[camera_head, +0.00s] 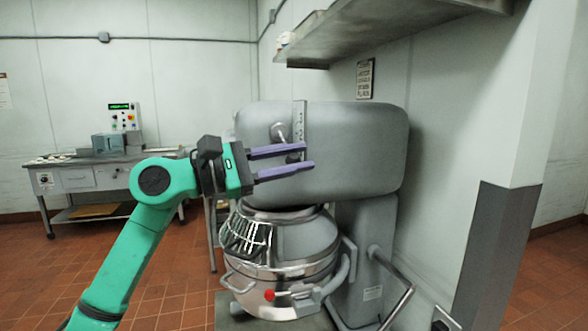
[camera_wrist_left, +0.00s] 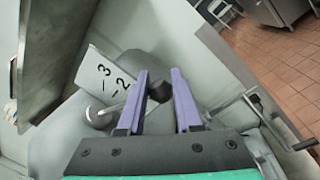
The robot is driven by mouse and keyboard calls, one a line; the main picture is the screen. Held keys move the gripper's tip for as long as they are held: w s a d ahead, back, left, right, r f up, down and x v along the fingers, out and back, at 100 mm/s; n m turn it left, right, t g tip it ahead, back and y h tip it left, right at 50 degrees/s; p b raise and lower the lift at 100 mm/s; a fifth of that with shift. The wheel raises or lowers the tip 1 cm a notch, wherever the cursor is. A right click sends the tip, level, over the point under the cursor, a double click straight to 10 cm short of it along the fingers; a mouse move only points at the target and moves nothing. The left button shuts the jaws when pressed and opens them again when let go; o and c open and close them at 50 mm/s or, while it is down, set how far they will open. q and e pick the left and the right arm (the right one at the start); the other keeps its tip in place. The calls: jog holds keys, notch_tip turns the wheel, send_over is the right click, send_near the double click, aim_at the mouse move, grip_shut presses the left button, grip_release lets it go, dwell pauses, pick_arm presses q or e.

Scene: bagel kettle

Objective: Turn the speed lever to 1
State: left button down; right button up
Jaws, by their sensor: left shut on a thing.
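The big grey mixer (camera_head: 365,150) fills the middle of the head view. Its speed lever (camera_head: 281,133) is a light metal rod with a dark round knob on the front of the mixer's head. In the left wrist view the lever's black knob (camera_wrist_left: 159,91) sits between the purple fingers, and a white scale plate (camera_wrist_left: 107,74) shows the numbers 3 and 2. The 1 is not visible. My left gripper (camera_head: 308,156), also in the wrist view (camera_wrist_left: 159,72), is shut on the knob from the left side. My right gripper is not in view.
A steel bowl (camera_head: 285,262) with a wire guard (camera_head: 243,235) stands below my left gripper. A metal shelf (camera_head: 370,35) hangs above the mixer. A crank handle (camera_head: 398,300) sticks out at lower right. A table (camera_head: 100,178) with a control box stands back left.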

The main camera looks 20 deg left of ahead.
pick_arm(q)
jog(key=shift+w+a+f+m+b, duration=0.15)
jog(key=shift+w+a+m+b, duration=0.1)
jog(key=shift+m+b, duration=0.15)
